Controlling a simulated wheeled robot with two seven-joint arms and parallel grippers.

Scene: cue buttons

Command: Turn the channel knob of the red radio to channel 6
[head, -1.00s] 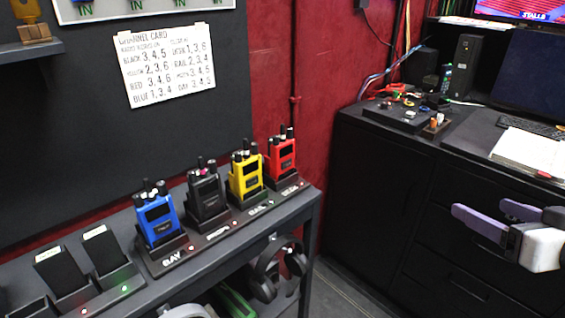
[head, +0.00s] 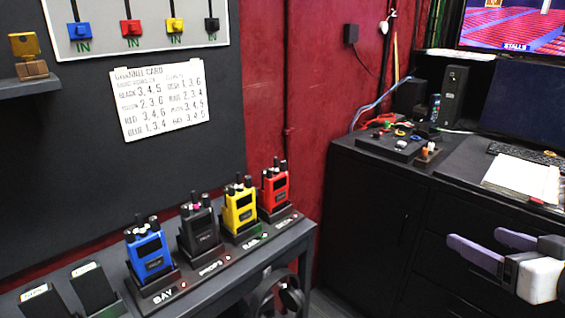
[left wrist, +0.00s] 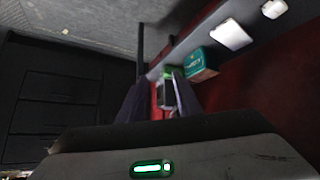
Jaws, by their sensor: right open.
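The red radio (head: 275,188) stands upright in the rightmost dock of the shelf in the head view, with an antenna and small knobs on top. Its channel setting is too small to read. A channel card (head: 160,100) on the dark wall lists numbers by colour; the red line looks like 3, 4, 6. My right gripper (head: 480,246) is open and empty at the right, well apart from the radio, in front of the black cabinet. My left gripper is outside the head view; the left wrist view shows its dark fingers (left wrist: 157,92) apart.
Yellow (head: 239,210), black (head: 200,232) and blue (head: 148,254) radios stand in docks left of the red one. Headphones (head: 290,295) hang below the shelf. A black cabinet (head: 370,210) with a monitor and papers fills the right. Floor shows between shelf and cabinet.

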